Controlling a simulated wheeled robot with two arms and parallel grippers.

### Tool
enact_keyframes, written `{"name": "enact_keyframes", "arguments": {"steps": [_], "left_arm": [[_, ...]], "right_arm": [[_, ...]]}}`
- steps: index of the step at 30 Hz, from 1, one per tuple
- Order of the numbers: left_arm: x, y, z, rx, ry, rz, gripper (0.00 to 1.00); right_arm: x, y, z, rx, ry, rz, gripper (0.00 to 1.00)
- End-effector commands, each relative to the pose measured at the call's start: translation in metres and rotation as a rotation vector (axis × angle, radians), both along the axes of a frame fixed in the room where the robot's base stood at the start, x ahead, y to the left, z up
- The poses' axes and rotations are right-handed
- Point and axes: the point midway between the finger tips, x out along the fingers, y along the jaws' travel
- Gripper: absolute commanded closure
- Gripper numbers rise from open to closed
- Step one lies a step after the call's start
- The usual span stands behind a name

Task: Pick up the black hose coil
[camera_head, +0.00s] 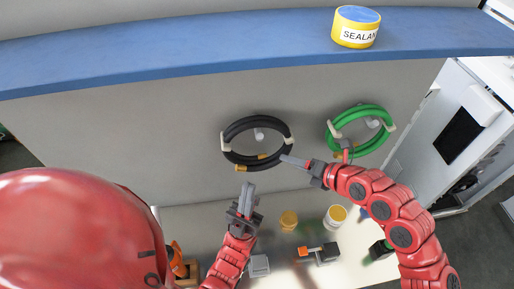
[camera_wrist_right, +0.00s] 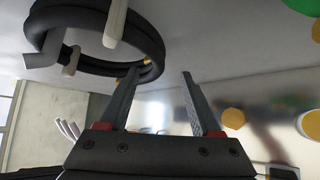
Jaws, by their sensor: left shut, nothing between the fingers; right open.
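The black hose coil (camera_head: 240,124) hangs on a light peg on the grey wall, with light ties and brass-coloured end fittings at its lower edge. In the right wrist view the coil (camera_wrist_right: 100,68) fills the upper left. My right gripper (camera_head: 285,159) is open and empty at the coil's lower right. In the right wrist view one fingertip of this gripper (camera_wrist_right: 161,73) overlaps the coil's lower right edge, and the other is clear of it. I cannot tell whether it touches. My left gripper (camera_head: 247,187) is shut and empty, below the coil.
A green hose coil (camera_head: 335,128) hangs to the right. A blue shelf (camera_head: 200,56) runs above, with a yellow sealant can (camera_head: 352,36) on it. Below is a pale tabletop with an amber-lidded tub (camera_head: 289,220), a white tub (camera_head: 335,216) and a grey box (camera_head: 259,265). A white cabinet stands right.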

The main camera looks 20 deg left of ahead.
Motion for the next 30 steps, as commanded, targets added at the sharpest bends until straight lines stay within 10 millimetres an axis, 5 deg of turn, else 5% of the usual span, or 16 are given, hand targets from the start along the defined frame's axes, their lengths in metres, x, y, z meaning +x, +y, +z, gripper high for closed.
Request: {"name": "enact_keyframes", "arguments": {"steps": [18,27,30], "left_arm": [[0.000,0.000,-0.042,0.000,0.000,0.000,1.00],[0.000,0.000,-0.042,0.000,0.000,0.000,1.00],[0.000,0.000,-0.042,0.000,0.000,0.000,1.00]], "right_arm": [[0.025,0.065,-0.042,0.004,0.003,-0.001,0.35],[0.027,0.070,-0.042,0.001,0.002,-0.001,0.35],[0.028,0.070,-0.042,0.001,0.002,-0.001,0.51]]}}
